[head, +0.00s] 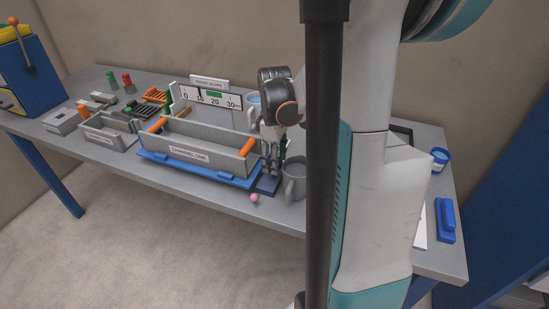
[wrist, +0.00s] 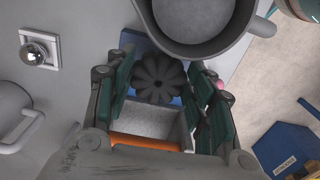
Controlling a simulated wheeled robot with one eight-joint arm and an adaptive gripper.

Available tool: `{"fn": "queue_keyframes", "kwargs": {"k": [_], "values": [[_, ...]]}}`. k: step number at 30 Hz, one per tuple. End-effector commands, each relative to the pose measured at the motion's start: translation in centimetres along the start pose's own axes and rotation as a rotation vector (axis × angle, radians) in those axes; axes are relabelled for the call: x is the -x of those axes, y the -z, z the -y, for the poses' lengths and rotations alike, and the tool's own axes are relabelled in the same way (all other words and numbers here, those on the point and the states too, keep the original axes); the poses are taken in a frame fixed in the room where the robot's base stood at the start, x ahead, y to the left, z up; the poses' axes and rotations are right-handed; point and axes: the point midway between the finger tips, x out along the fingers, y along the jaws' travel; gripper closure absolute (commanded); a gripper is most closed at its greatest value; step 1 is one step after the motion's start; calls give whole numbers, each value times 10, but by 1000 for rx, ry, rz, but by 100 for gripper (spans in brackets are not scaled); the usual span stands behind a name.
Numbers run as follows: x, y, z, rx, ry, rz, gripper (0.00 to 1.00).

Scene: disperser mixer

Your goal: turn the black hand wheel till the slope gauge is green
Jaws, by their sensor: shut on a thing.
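The black hand wheel (wrist: 158,78), lobed like a flower, sits between the fingers of my gripper (wrist: 162,92) in the wrist view, above a blue base. In the head view my gripper (head: 272,165) points down at the right end of the grey trough (head: 188,153), labelled channel one, and hides the wheel. The jaws are shut on the wheel.
A grey mug (head: 294,182) stands close to the right of my gripper; it also shows in the wrist view (wrist: 195,22). A pink ball (head: 254,198) lies at the front edge. A smaller trough (head: 108,137) and small parts fill the left. A blue-handled tool (head: 445,220) lies far right.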

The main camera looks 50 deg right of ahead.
Motion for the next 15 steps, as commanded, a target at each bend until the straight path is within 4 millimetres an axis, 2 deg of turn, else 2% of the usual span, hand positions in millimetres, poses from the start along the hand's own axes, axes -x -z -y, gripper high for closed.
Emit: {"fn": "queue_keyframes", "kwargs": {"k": [9, 15], "values": [[1, 1, 2, -289, 1, 0, 75], [0, 1, 3, -366, 1, -1, 75]]}}
